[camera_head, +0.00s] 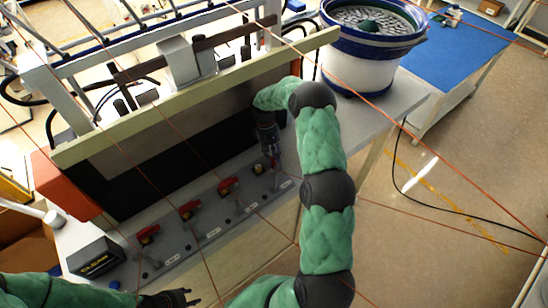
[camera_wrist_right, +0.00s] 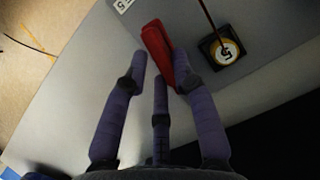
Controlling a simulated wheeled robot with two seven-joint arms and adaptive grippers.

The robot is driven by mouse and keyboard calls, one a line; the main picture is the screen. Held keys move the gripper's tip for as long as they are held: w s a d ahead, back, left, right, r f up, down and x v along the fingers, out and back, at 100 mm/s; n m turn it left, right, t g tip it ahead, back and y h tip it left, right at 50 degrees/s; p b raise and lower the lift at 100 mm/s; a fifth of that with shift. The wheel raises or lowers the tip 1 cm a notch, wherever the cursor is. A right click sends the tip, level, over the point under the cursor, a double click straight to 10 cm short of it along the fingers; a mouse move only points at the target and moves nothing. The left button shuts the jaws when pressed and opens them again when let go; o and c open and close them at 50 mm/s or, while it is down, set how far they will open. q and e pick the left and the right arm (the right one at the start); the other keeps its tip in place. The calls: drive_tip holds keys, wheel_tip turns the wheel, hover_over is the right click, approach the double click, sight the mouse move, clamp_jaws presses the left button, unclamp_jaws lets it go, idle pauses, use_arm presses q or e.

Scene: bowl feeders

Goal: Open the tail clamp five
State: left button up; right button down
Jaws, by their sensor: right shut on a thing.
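Several other red-handled clamps (camera_head: 190,209) line the grey panel (camera_head: 210,222) to the left. A black CLEAN box (camera_head: 97,258) stands at its left end. A pale beam (camera_head: 200,88) runs behind the row. A bowl feeder (camera_head: 358,65) stands at the back right.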

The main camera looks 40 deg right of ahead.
drive_tip(key=shift+a, duration=0.25)
drive_tip(key=c, duration=1.1)
unclamp_jaws()
drive_tip(key=shift+a, duration=0.1)
drive_tip(key=shift+w, duration=0.1)
drive_tip(key=shift+r, duration=0.1)
